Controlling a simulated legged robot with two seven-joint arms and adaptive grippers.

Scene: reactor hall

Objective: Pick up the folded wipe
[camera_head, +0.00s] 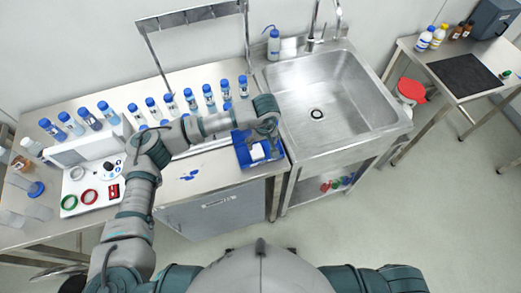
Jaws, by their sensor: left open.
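A small white item that looks like the folded wipe (257,153) lies in a blue tray (244,160) near the front right of the steel bench. My left gripper (268,136) is over the tray, just above and to the right of the white item. It is open, and its dark fingers partly hide the back of the tray. I cannot tell whether the fingers touch the white item. My right arm shows only at the bottom edge, and its gripper is out of view.
Several blue-capped bottles (209,96) stand in rows behind my left arm. A white device (98,150) is on the left of the bench. A steel sink (330,92) adjoins on the right. A wash bottle (273,45) stands behind it. Blue spots (190,176) mark the bench front.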

